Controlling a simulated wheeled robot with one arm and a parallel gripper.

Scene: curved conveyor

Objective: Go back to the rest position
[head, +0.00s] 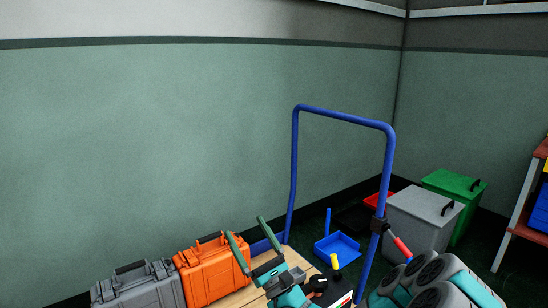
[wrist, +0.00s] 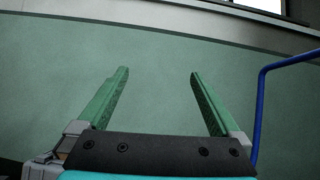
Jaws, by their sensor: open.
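My gripper (head: 247,238) is at the lower middle of the head view, with its two green fingers pointing up and spread apart. It is open and empty. In the wrist view the fingers of my gripper (wrist: 158,74) stand wide apart, with only the green wall behind them. In the head view the gripper overlaps the right edge of the orange case and the wooden cart top; whether it touches either cannot be told.
An orange case (head: 205,272) and a grey case (head: 140,288) stand on the wooden cart top (head: 240,298). The cart's blue handle frame (head: 340,115) rises to the right.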

